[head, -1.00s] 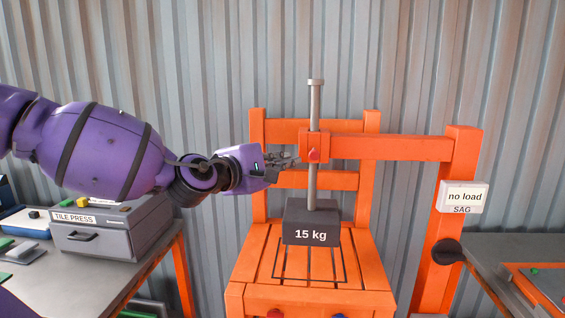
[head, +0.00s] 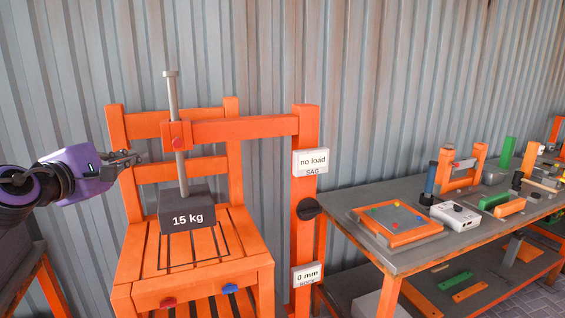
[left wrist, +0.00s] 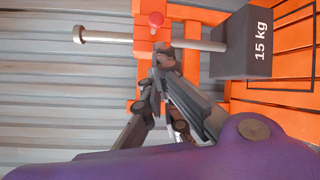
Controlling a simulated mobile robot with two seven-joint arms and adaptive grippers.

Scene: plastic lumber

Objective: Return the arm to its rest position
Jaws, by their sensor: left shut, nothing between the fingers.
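My left arm is purple and comes in from the left in the head view. Its gripper (head: 134,157) is shut and empty, beside the left back post of an orange chair-shaped test rig (head: 205,294). In the left wrist view the dark fingers (left wrist: 160,70) point toward the rig's upright rod and red knob. A dark 15 kg weight (head: 187,213) hangs at the bottom of the grey rod (head: 173,95), over the slatted seat. It also shows in the left wrist view (left wrist: 240,50). My right gripper is in no view.
A "no load" sag display (head: 311,161) and a "0 mm" display (head: 308,275) sit on the rig's orange post. A grey bench (head: 385,257) at the right carries an orange-framed tray, a white device and several coloured plastic pieces. A corrugated wall stands behind.

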